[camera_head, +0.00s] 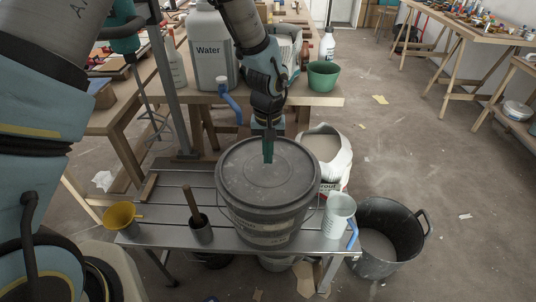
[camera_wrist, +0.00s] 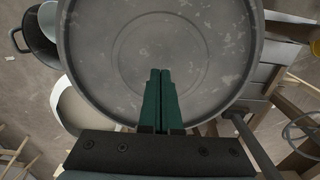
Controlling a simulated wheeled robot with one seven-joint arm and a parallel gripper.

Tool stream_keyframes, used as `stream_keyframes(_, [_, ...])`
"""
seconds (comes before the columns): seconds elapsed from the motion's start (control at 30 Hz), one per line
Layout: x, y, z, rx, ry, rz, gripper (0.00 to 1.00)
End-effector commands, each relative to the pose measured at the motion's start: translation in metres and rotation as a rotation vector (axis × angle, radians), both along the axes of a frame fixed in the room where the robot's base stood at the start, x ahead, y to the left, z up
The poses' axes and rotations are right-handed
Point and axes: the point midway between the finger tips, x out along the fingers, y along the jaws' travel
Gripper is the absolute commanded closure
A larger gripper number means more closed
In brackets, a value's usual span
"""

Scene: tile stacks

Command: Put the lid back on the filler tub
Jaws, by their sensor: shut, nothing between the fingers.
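The filler tub (camera_head: 262,232) is a large dark grey bucket standing on the metal bench. Its round grey lid (camera_head: 245,172) lies over the tub's top and looks level; it also fills much of the wrist view (camera_wrist: 200,30). I cannot tell whether the rim is pressed down all round. My gripper (camera_head: 268,158) points down above the far part of the lid. In the wrist view the green fingers (camera_wrist: 161,75) are together with nothing between them. I cannot tell whether the fingertips touch the lid.
The metal bench (camera_head: 160,222) also holds a yellow funnel (camera_head: 120,216), a dark pot with a wooden handle (camera_head: 200,230) and a pale jug (camera_head: 339,214). A black bucket (camera_head: 390,250) stands right, an open white sack (camera_head: 325,150) behind. A water canister (camera_head: 208,50) stands on the back table.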

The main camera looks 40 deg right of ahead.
Motion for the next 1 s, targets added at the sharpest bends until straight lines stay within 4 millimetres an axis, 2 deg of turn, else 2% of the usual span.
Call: stream_keyframes(1.0, [0.000, 0.000, -0.022, 0.000, 0.000, 0.000, 1.00])
